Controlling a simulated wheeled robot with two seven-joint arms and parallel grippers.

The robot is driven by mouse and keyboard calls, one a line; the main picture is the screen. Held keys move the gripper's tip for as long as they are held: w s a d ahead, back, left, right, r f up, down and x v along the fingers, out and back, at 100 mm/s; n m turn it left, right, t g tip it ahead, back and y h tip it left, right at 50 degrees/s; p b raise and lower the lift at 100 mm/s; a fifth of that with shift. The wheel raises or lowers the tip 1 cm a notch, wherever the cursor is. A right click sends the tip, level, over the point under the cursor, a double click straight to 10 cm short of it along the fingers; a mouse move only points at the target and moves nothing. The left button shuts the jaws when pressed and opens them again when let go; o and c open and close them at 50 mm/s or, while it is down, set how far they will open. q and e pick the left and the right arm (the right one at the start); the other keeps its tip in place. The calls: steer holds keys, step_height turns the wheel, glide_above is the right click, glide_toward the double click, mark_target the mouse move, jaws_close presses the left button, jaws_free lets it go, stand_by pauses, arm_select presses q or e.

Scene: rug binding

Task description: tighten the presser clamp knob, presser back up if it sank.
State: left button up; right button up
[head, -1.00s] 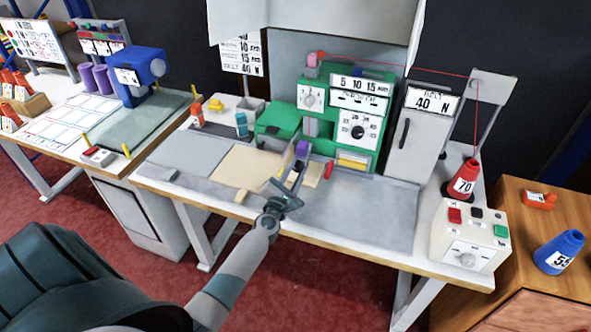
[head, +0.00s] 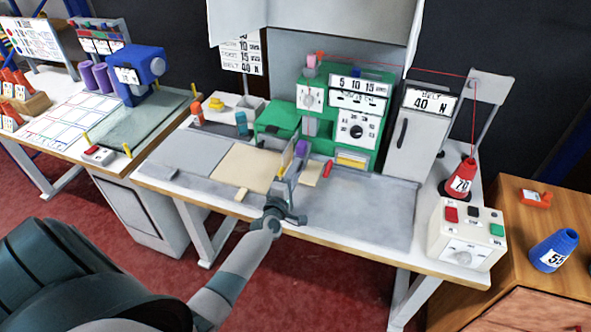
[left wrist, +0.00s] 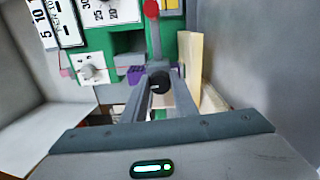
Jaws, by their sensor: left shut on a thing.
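The green sewing machine (head: 290,116) stands at the back of the middle table. My left gripper (head: 292,165) reaches in from the front to the machine's presser area. In the left wrist view a black round knob (left wrist: 160,83) sits between the two fingers, and the gripper is shut on it. A purple part (head: 302,147) is just behind the fingers; it also shows in the left wrist view (left wrist: 137,76). The fingers hide the presser foot, so I cannot tell its height. My right gripper is not in view.
A tan rug piece (head: 245,167) lies left of the gripper. A small red part (head: 328,169) lies to its right. A red cone marked 70 (head: 461,181) and a control box (head: 466,234) stand at the right. The grey mat (head: 370,210) is clear.

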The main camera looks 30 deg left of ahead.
arm_select(q)
steer(key=shift+m, duration=0.4)
steer(key=o, duration=1)
steer(key=shift+o, duration=0.2)
steer(key=shift+s+f, duration=0.1)
steer(key=shift+s, duration=0.1)
steer(key=b+v, duration=0.2)
steer(key=v, duration=1.5)
steer(key=shift+b, duration=0.3)
